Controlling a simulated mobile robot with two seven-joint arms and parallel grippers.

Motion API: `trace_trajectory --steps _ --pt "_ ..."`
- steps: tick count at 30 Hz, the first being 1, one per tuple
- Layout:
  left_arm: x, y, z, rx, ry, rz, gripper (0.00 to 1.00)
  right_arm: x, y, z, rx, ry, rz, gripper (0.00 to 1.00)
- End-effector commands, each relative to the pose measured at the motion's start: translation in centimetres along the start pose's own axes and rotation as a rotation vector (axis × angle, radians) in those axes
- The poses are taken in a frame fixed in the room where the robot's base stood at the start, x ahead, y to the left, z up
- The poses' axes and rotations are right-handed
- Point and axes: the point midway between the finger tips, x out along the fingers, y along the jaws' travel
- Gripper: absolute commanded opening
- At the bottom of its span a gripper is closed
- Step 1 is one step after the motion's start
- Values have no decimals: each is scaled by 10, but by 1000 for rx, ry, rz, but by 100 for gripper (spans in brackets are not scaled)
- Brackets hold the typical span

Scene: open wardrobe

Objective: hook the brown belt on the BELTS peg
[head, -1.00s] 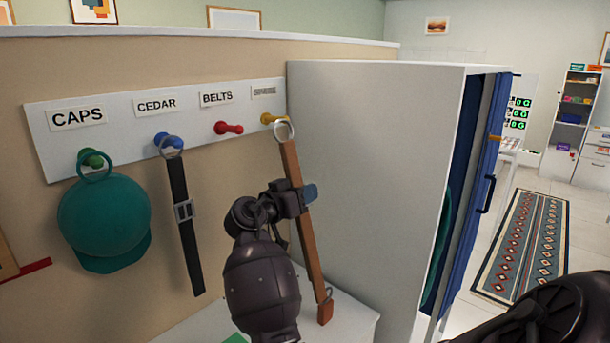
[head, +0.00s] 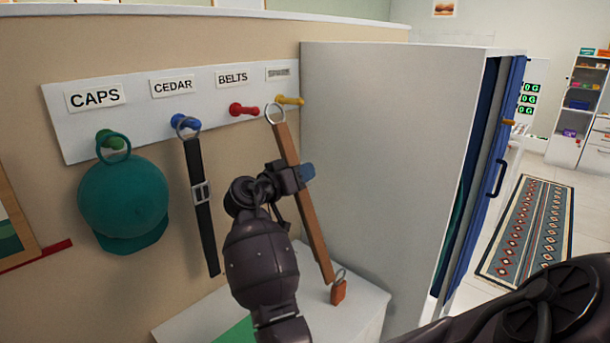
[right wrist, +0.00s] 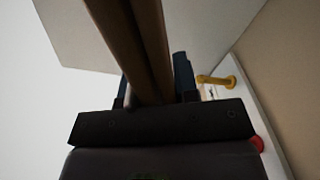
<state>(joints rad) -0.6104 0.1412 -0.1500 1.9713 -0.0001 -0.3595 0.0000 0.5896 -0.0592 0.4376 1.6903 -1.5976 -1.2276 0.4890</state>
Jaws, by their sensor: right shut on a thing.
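The brown belt (head: 300,190) hangs at a slant with its metal ring (head: 275,113) at the top. My right gripper (head: 293,178) is shut on the belt below the ring. The belt also shows close up in the right wrist view (right wrist: 143,45). The ring appears between the red peg (head: 243,109) under the BELTS label (head: 233,77) and the yellow peg (head: 290,100); I cannot tell how far it is from the wall. Both the red peg (right wrist: 257,144) and yellow peg (right wrist: 218,82) show in the right wrist view. My left gripper is out of view.
A teal cap (head: 123,205) hangs on the green peg and a black belt (head: 202,215) on the blue peg. The wardrobe's white side panel (head: 390,160) stands right of the pegs. A white surface (head: 350,315) lies below the brown belt.

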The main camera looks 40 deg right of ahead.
Motion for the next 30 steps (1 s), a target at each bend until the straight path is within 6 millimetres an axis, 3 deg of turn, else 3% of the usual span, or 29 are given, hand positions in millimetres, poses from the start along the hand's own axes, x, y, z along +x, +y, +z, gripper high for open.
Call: trace_trajectory --steps 30 --pt "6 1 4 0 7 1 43 0 -47 -17 2 1 0 0"
